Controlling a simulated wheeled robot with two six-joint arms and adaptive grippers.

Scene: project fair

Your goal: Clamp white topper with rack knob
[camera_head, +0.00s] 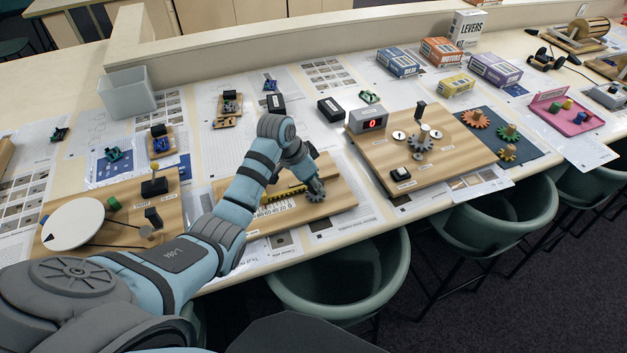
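The rack board (338,197) is a light wooden base on the table in the middle of the view. It carries a yellow strip (280,196), a white scale with dark marks (277,211) and a grey toothed wheel (316,198) at its right part. My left arm reaches across the board. My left gripper (315,188) points down right at the wheel; its fingertips are small and partly hidden, so I cannot tell whether they touch or grip anything. I cannot make out the white topper or the rack knob for certain. My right gripper is not in view.
Right of the rack board stands a larger wooden board (460,160) with a red-digit display (369,119) and gears. Left is a board with a white disc (80,222). A clear bin (127,92) stands behind. Green chairs (345,275) line the front edge.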

